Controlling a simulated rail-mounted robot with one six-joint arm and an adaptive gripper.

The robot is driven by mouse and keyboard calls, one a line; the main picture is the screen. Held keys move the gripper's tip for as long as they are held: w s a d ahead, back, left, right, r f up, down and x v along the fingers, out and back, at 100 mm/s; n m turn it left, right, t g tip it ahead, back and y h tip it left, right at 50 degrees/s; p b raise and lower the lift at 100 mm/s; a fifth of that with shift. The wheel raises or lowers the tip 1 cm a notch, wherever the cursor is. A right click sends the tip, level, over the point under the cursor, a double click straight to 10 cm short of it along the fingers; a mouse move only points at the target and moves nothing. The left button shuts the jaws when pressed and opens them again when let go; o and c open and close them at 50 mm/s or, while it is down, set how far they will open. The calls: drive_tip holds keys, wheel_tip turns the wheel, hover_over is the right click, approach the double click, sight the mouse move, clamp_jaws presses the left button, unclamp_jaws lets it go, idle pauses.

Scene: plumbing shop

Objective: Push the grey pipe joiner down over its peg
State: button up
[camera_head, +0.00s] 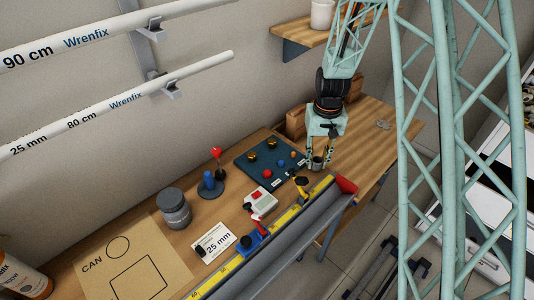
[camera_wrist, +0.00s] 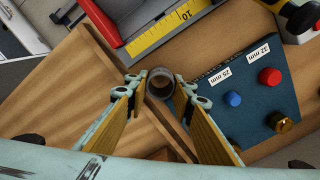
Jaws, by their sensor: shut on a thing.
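The grey pipe joiner (camera_wrist: 160,76) is a short open ring between my fingertips in the wrist view. My gripper (camera_wrist: 160,88) is shut on it, with its fingers on opposite sides. In the head view my gripper (camera_head: 318,158) holds the joiner (camera_head: 316,163) over bare wood, right of the dark peg board (camera_head: 248,167). I cannot tell whether the joiner touches the wood. In the wrist view the board (camera_wrist: 225,125) lies right of my gripper. It carries a blue peg (camera_wrist: 232,98) beside "25 mm", a red peg (camera_wrist: 270,76) beside "32 mm" and a brass fitting (camera_wrist: 281,122).
A yellow-ruled grey trough (camera_head: 290,222) with a red end (camera_head: 346,185) runs along the bench front. Bare wood (camera_head: 365,130) is right.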

drive_tip(key=n+p, duration=0.2)
drive_tip(key=p, duration=0.2)
approach(267, 171)
drive_tip(key=d+f, duration=0.1)
drive_tip(key=shift+a+r, duration=0.2)
drive_tip(key=shift+a, duration=0.35)
drive_tip(key=shift+f, duration=0.2)
drive_tip(key=shift+f+b, duration=1.15)
drive_tip(key=shift+f, duration=1.15)
drive_tip(key=shift+b, duration=0.5)
idle(0.7)
drive_tip(key=shift+f+b, duration=0.8)
drive_tip(key=shift+f, duration=0.4)
idle(0.6)
